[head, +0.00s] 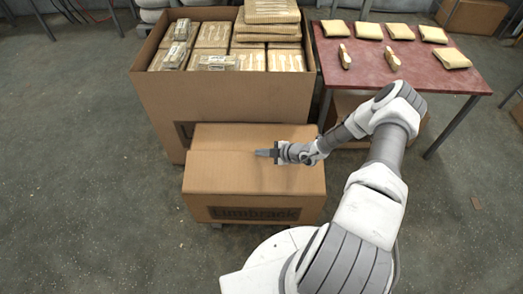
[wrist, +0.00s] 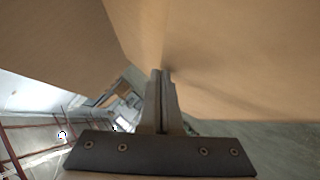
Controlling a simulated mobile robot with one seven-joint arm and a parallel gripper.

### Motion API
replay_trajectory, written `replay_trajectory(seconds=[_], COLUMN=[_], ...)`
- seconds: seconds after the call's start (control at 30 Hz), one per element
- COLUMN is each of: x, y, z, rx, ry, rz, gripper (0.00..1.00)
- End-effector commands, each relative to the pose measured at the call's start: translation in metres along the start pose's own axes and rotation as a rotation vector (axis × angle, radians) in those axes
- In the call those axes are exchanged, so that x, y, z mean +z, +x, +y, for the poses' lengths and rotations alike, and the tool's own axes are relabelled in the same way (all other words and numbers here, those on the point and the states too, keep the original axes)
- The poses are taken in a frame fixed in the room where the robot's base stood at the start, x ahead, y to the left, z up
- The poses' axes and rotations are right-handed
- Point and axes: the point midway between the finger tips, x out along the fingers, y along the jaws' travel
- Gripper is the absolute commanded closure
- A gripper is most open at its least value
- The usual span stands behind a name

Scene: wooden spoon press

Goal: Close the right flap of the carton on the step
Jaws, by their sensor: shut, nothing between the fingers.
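The brown carton (head: 255,208) sits low in front of a larger box. In the head view its top looks mostly covered by cardboard panels, with a seam running across it. I cannot clearly tell the right flap from the other panels. My gripper (head: 260,153) reaches in from the right, over the middle of the carton top. Its fingers are together and empty. In the wrist view the shut fingers (wrist: 163,74) point at a crease between cardboard faces (wrist: 230,60). I cannot tell whether they touch the cardboard. My gripper hides part of the carton top.
Behind the carton stands a large open box (head: 225,97) filled with wrapped bundles. A red table (head: 420,75) with several wrapped packs and two small objects stands at the back right. The floor (head: 80,180) to the left is clear.

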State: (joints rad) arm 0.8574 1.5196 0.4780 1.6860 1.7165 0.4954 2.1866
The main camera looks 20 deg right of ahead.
Motion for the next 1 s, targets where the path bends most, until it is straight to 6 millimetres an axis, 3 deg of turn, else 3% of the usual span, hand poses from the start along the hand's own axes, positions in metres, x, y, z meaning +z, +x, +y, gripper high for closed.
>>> replay_trajectory(seconds=[0.4,1.0], x=[0.023,0.027], y=[0.024,0.027], z=[-0.017,-0.019], rx=[0.001,0.0], ry=[0.0,0.0], rz=[0.001,-0.001], gripper=[1.0,1.0])
